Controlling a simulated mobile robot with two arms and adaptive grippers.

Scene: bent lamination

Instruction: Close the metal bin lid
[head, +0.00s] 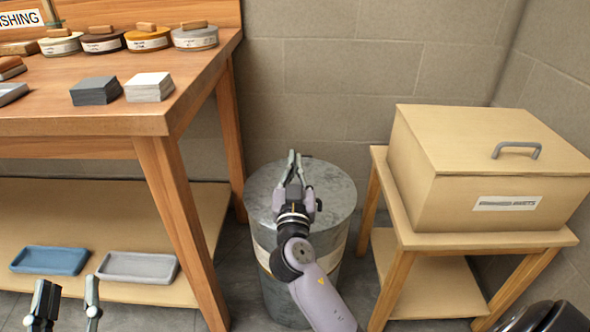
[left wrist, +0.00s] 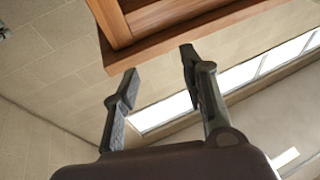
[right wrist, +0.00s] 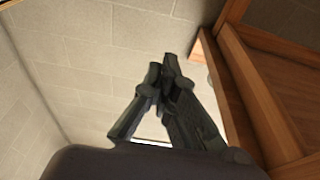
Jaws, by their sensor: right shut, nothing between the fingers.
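The grey metal bin (head: 262,222) stands on the floor between the workbench and the small wooden table. Its round metal lid (head: 328,180) appears to lie flat across the top, with no opening visible. My right gripper (head: 297,156) is shut and empty over the lid; I cannot tell if it touches. Its fingertips meet in the right wrist view (right wrist: 167,68), where the bin does not show. My left gripper (head: 67,282) is open and empty at the lower left, away from the bin. Its fingers stand apart in the left wrist view (left wrist: 160,60).
The workbench (head: 110,125) at left holds tins and stacked sheets; two trays, blue (head: 48,260) and grey (head: 137,266), lie on its lower shelf. A lidded tan box (head: 440,205) sits on the small table (head: 400,235) at right. A block wall is behind.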

